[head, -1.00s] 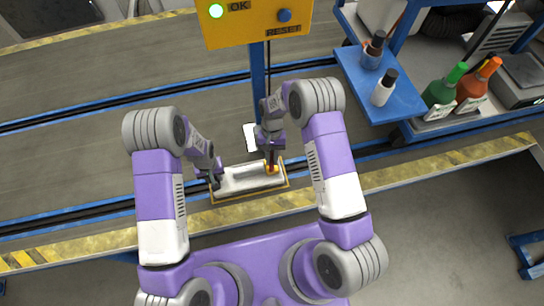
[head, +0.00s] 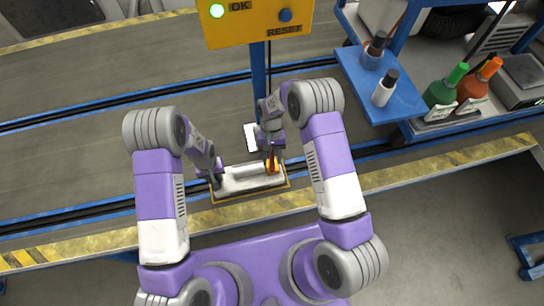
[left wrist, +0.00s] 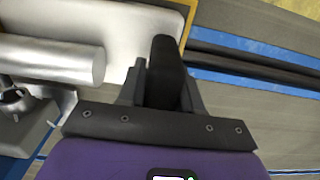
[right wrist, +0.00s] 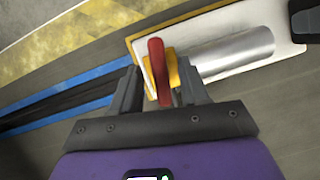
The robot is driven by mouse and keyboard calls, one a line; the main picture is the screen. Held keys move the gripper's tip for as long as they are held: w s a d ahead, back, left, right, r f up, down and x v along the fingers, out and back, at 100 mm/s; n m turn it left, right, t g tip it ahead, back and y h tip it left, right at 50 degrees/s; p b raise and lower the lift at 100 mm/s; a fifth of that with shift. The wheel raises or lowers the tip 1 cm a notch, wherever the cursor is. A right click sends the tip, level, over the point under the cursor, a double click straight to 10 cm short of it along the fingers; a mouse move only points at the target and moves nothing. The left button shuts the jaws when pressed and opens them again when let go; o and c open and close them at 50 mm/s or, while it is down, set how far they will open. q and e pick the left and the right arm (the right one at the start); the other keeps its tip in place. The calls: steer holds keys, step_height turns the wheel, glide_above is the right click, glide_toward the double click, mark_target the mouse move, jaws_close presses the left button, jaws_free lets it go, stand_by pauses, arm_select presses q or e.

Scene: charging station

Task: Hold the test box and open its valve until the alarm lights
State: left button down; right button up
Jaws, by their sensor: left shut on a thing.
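The test box (head: 232,186), a pale tray-like box with a silver cylinder (right wrist: 235,55) on it and a yellow rim, lies at the near side of the conveyor. My left gripper (head: 216,181) is at its left end, shut on a black handle-like block (left wrist: 166,70). My right gripper (head: 271,157) is over its right end. The red valve lever (right wrist: 158,68), on a yellow base (right wrist: 175,72), stands between the right fingers, with small gaps visible beside it.
A blue RESET button (head: 285,15) is on the panel, whose blue post (head: 257,70) rises behind my right gripper. A blue shelf (head: 405,100) with small bottles stands at the right, beside green (head: 440,95) and orange (head: 475,90) bottles. The left conveyor is clear.

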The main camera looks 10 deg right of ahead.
steer(key=v, duration=0.7)
steer(key=shift+w+r, duration=0.1)
steer(key=shift+r, duration=0.2)
stand_by(0.8)
steer(key=o, duration=0.8)
steer(key=shift+o, duration=1.2)
steer(key=shift+d+f+n, duration=0.1)
steer(key=shift+d+n, duration=0.1)
steer(key=shift+n, duration=0.1)
steer(key=s+d+r+n+t+y, duration=0.4)
steer(key=n+t, duration=0.1)
steer(key=n, duration=1.2)
steer(key=x, duration=1.1)
steer(key=shift+f, duration=0.45)
